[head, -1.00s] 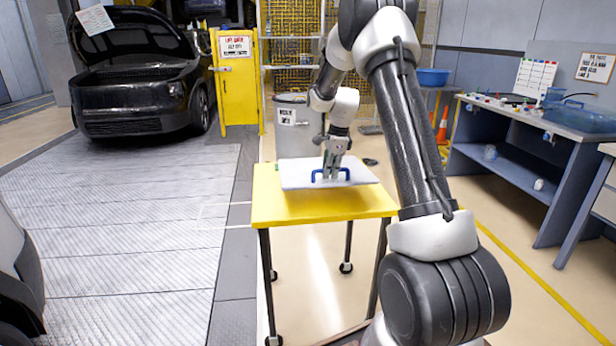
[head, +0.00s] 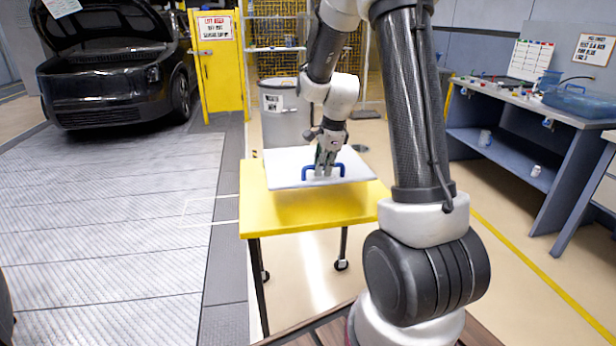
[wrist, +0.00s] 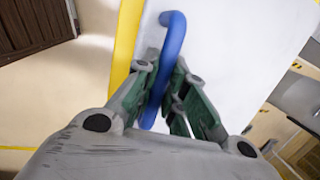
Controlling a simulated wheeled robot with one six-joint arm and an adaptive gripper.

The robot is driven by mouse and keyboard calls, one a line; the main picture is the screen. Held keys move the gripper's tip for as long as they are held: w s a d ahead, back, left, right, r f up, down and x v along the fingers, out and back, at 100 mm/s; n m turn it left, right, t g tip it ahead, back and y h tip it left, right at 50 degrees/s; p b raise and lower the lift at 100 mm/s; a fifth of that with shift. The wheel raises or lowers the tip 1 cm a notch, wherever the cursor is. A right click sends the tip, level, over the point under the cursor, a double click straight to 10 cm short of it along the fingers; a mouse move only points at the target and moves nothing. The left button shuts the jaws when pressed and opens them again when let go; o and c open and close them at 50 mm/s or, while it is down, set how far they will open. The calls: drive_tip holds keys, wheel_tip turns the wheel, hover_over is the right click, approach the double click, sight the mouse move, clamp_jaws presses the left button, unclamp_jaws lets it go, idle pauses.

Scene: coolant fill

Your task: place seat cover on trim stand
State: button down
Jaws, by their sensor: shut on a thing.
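A flat white panel with a blue handle, which I take to be the seat cover (head: 290,162), is held above the yellow-topped wheeled stand (head: 300,213). The panel's front edge stands clear of the yellow top; whether its far side touches is hidden. My gripper (head: 325,166) is shut on the blue handle (head: 308,169). In the wrist view the green-padded fingers sit on either side of the blue handle (wrist: 172,48), with the white panel (wrist: 240,40) behind it. The yellow stand edge (wrist: 125,45) shows beside the panel.
A grey bin (head: 283,118) stands behind the stand. A blue-grey workbench (head: 520,115) is at the right. A dark car (head: 115,75) with its hood up and a yellow cabinet (head: 220,60) are at the back left. The floor left of the stand is clear.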

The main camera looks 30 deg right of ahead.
sight(325, 178)
drive_tip(key=x, duration=0.4)
drive_tip(key=s+d+x, duration=0.1)
drive_tip(key=x, duration=0.2)
drive_tip(key=shift+f, duration=0.1)
drive_tip(key=shift+f+t, duration=0.3)
drive_tip(key=shift+f, duration=1.65)
drive_tip(key=c, duration=1.5)
unclamp_jaws()
drive_tip(key=shift+a, duration=0.1)
drive_tip(key=v, duration=1.2)
drive_tip(key=shift+w+a, duration=0.1)
drive_tip(key=s+a+r+n, duration=0.2)
drive_tip(key=s+r+n, duration=0.3)
drive_tip(key=s+n, duration=0.2)
drive_tip(key=s+a+r+n, duration=0.2)
drive_tip(key=s+r+n, duration=0.4)
drive_tip(key=s, duration=0.3)
drive_tip(key=s+a+r+n+t, duration=0.1)
drive_tip(key=s+a+r+n, duration=0.1)
drive_tip(key=s+r+n, duration=0.3)
drive_tip(key=shift+s+a+r+n+h, duration=0.1)
drive_tip(key=shift+s+n+h, duration=0.05)
drive_tip(key=shift+s+n, duration=0.45)
drive_tip(key=shift+s+a+r+n+h, duration=0.15)
drive_tip(key=shift+s+n, duration=0.25)
drive_tip(key=shift+s, duration=0.3)
drive_tip(key=shift+s+a+r+n+h, duration=0.1)
drive_tip(key=shift+s+n, duration=0.4)
drive_tip(key=shift+s, duration=0.2)
